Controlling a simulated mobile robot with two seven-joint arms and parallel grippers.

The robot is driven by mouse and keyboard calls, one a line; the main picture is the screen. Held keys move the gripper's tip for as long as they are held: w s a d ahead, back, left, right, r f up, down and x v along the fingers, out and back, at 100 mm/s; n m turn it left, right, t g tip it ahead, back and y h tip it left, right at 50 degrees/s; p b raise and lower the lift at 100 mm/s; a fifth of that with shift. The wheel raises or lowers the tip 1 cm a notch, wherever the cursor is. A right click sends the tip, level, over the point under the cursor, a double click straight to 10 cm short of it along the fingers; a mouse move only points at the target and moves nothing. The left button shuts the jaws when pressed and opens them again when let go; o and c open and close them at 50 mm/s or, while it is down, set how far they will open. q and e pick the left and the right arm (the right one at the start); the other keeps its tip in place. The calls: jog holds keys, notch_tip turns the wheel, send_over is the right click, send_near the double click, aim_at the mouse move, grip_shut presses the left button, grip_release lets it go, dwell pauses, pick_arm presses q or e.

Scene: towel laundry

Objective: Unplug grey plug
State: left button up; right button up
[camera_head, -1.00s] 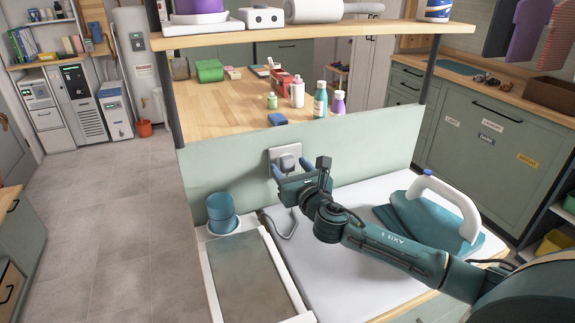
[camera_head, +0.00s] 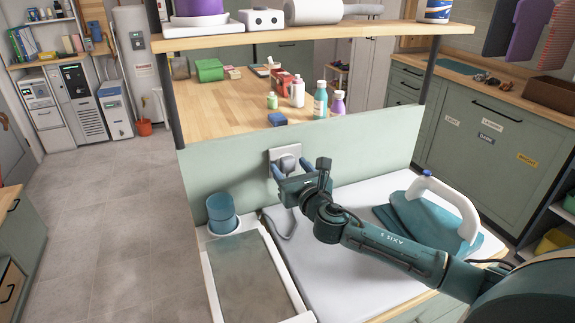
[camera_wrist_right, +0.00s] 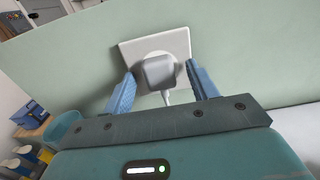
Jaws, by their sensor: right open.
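The grey plug (camera_wrist_right: 159,72) sits in a white wall socket (camera_wrist_right: 181,45) on the green panel, with its light cord running down below it. In the head view the plug (camera_head: 288,162) shows in the socket (camera_head: 277,153), partly behind my right gripper (camera_head: 290,167). My right gripper is open. In the right wrist view its two blue fingers (camera_wrist_right: 160,90) stand on either side of the plug, with a gap visible at each side. The grey cord (camera_head: 287,226) hangs onto the white worktop. My left gripper is not in view.
A green iron with a white handle (camera_head: 455,201) rests on the white surface at the right. A blue cup (camera_head: 221,208) and a framed grey tray (camera_head: 209,262) are at the left. Several bottles (camera_head: 320,98) stand on the wooden counter behind the panel.

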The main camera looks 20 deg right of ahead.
dwell(0.3)
jog(key=shift+c, duration=0.7)
grip_shut()
jog(key=shift+s, duration=0.15)
jog(key=shift+s+a+p, duration=0.1)
jog(key=shift+s+p, duration=0.35)
jog(key=shift+s, duration=0.85)
jog(key=shift+s+p, duration=0.3)
jog(key=shift+s, duration=1.25)
jog(key=shift+a, duration=0.1)
